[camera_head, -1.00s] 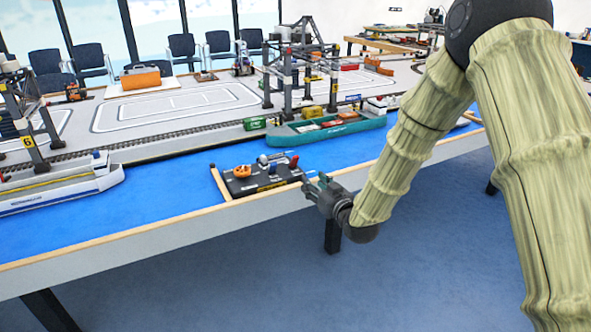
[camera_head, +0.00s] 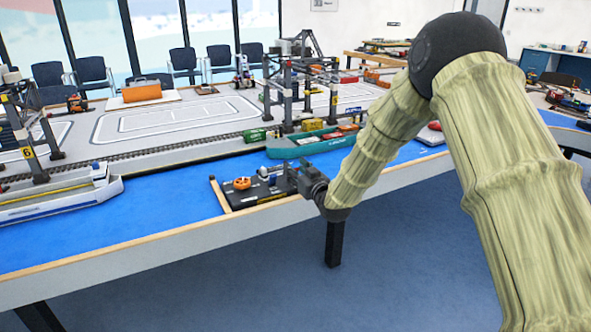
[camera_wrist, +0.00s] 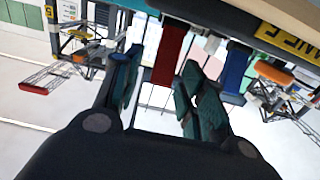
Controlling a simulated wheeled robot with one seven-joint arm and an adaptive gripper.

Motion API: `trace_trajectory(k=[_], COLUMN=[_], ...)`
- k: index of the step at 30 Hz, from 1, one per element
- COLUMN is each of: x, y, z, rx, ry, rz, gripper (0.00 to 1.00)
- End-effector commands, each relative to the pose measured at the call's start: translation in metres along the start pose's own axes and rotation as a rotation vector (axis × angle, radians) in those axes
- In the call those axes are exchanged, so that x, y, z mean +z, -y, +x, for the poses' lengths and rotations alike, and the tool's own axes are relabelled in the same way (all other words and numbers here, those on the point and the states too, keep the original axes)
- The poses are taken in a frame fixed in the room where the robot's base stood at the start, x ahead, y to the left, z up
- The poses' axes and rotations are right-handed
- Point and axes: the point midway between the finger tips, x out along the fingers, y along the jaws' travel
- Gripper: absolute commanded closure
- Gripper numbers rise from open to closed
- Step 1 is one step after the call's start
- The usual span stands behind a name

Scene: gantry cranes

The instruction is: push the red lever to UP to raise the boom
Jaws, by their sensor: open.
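The red lever (camera_wrist: 171,52) shows in the wrist view, between the two teal-padded fingers of my gripper (camera_wrist: 158,84). The fingers are spread apart, and I cannot tell whether either touches the lever. A blue lever (camera_wrist: 236,66) stands to the right, outside the fingers. In the head view, the dark control box (camera_head: 262,198) with an orange handwheel (camera_head: 241,183) sits at the table's front edge. My gripper (camera_head: 294,176) is at the box's right end and hides the red lever there. The lever's label markings are not readable.
A crane (camera_head: 289,95) stands behind the box, beside a teal ship (camera_head: 310,147). A white ship (camera_head: 62,196) lies to the left. The blue table surface (camera_head: 165,215) left of the box is clear.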

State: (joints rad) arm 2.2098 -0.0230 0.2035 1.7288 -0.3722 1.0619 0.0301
Motion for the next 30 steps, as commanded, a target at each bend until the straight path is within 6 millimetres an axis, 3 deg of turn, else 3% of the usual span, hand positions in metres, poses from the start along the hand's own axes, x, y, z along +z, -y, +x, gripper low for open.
trace_trajectory(k=[12,19,30], x=[-0.0002,0.0000,-0.0040], y=[-0.0001,0.0000,-0.0002], z=[0.0072,0.0070,0.0088], rx=[0.000,0.000,0.000], ry=[0.000,0.000,0.031], rz=[0.001,0.000,0.000], gripper=[0.59,0.99,1.00])
